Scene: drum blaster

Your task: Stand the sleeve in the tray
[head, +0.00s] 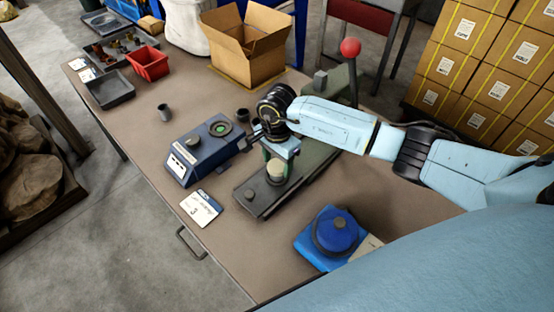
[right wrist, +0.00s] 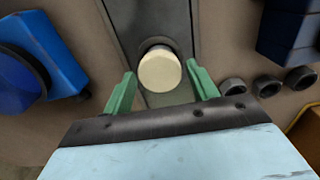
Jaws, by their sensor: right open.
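A small dark grey hollow cylinder, which looks like a sleeve (head: 164,112), stands upright on the table in the head view. A shallow dark grey tray (head: 110,92) lies at the table's far left, apart from it. My right gripper (head: 275,162) points down over the green-grey fixture (head: 310,175). Its green fingers (right wrist: 161,88) are open, one on each side of a cream round-topped piece (right wrist: 160,71). I cannot tell whether they touch it. Several dark hollow rings (right wrist: 267,87) sit right of the gripper in the right wrist view. My left gripper is not in view.
A blue device (head: 205,145) with a green ring stands left of the fixture. A blue round-topped unit (head: 335,235) is at the near edge. A red bin (head: 148,64), a parts tray (head: 98,55) and an open carton (head: 245,45) stand farther back. A red-knobbed lever (head: 350,48) rises behind my arm.

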